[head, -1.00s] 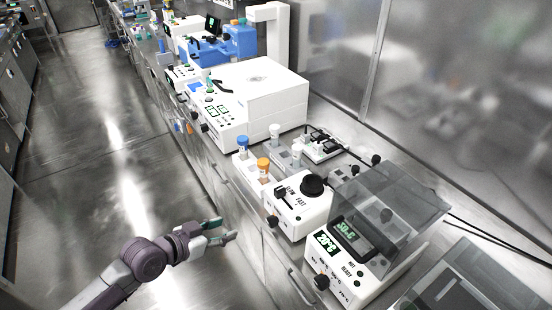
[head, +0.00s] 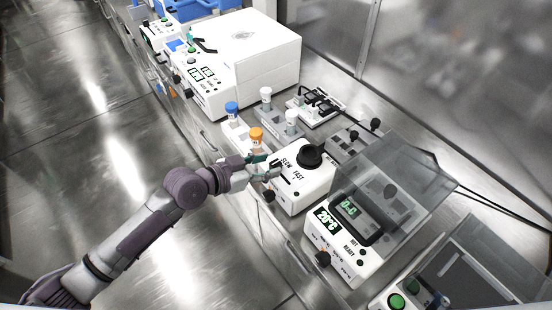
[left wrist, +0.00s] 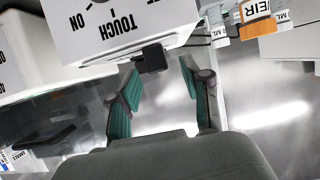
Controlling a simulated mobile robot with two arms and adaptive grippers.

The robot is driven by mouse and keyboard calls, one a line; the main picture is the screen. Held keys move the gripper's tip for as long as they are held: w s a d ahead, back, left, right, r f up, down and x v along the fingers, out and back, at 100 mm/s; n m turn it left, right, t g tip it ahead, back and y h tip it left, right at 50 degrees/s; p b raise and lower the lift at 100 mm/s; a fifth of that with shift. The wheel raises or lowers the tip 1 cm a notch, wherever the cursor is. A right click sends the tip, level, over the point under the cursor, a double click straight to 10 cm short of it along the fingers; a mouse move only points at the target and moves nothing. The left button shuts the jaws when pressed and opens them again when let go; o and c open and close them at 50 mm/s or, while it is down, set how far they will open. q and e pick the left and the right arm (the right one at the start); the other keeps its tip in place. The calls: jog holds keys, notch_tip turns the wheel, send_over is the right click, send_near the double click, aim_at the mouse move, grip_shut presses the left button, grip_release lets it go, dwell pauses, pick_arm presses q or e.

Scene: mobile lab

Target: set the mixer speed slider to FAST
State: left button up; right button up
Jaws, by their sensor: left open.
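The mixer (head: 307,197) is a white box with a round black top piece (head: 310,156) and the words SLOW and FAST on its upper face. My left gripper (head: 270,166) is open and empty at the SLOW end. In the left wrist view the mixer's front (left wrist: 120,25) appears upside down, with TOUCH and ON. A black block (left wrist: 151,57), apparently the slider handle, projects from its edge. It lies just ahead of the open fingers (left wrist: 160,78), in line with the gap; contact cannot be told. In the head view the gripper hides the handle. My right gripper is out of view.
A rack with a blue-capped tube (head: 232,108) and an orange-capped tube (head: 256,135) stands close beside the gripper. A device with a 20°C display (head: 328,220) and clear lid is to the right. A large white machine (head: 240,70) stands behind. The aisle floor is clear.

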aim_at(273, 164)
pick_arm(q)
jog(key=shift+x, duration=1.75)
grip_shut()
